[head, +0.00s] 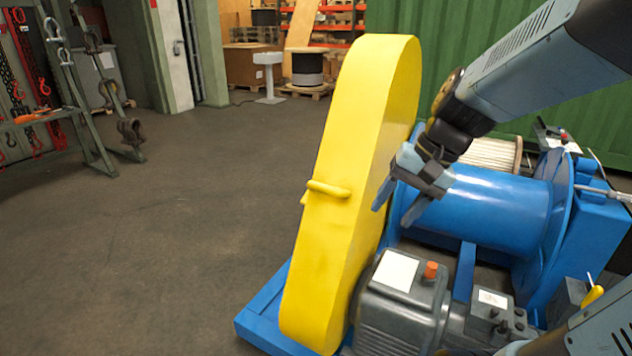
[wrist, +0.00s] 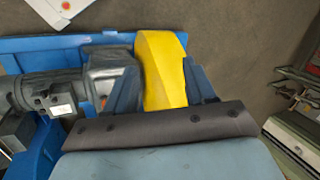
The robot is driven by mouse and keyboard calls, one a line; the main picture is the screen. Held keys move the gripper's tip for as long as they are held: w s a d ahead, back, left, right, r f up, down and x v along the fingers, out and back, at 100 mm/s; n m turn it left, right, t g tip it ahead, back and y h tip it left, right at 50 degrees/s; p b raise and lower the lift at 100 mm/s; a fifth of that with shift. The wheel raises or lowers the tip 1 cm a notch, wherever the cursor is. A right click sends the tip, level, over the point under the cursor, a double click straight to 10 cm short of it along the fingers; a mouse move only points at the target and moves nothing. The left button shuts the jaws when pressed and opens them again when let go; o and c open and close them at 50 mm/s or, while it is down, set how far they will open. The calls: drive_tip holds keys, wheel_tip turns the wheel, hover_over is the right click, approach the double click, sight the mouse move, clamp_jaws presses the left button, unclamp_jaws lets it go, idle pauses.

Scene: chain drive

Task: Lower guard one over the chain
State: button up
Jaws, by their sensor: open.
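The guard (head: 345,180) is a tall yellow housing with rounded ends. In the head view it stands upright, slightly tilted, at the left end of the blue winch, with a yellow handle (head: 328,188) on its left face. No chain shows; the guard hides that area. My gripper (head: 394,212) is open, just right of the guard and in front of the blue drum, fingers pointing down. In the wrist view the guard (wrist: 163,80) appears between the two fingers of my gripper (wrist: 162,72), but I cannot tell whether they touch it. I see nothing held.
The blue drum (head: 485,208) and grey motor (head: 400,308) are close to the right of the guard. The blue base frame (head: 262,318) runs under it. A rack with chains and hooks (head: 30,90) stands far left. The floor left of the guard is clear.

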drive_tip(key=w+a+f+m+g+y, duration=0.1)
drive_tip(key=w+a+f+m+y, duration=0.25)
drive_tip(key=w, duration=0.25)
drive_tip(key=m+t+y, duration=0.7)
drive_tip(key=m+t, duration=0.3)
drive_tip(key=m, duration=0.5)
approach(329, 189)
drive_tip(key=x, duration=0.7)
drive_tip(key=w+x, duration=0.1)
drive_tip(key=x, duration=0.2)
drive_tip(key=shift+w+f, duration=0.2)
drive_tip(key=shift+f, duration=0.2)
drive_tip(key=shift+c, duration=0.2)
clamp_jaws()
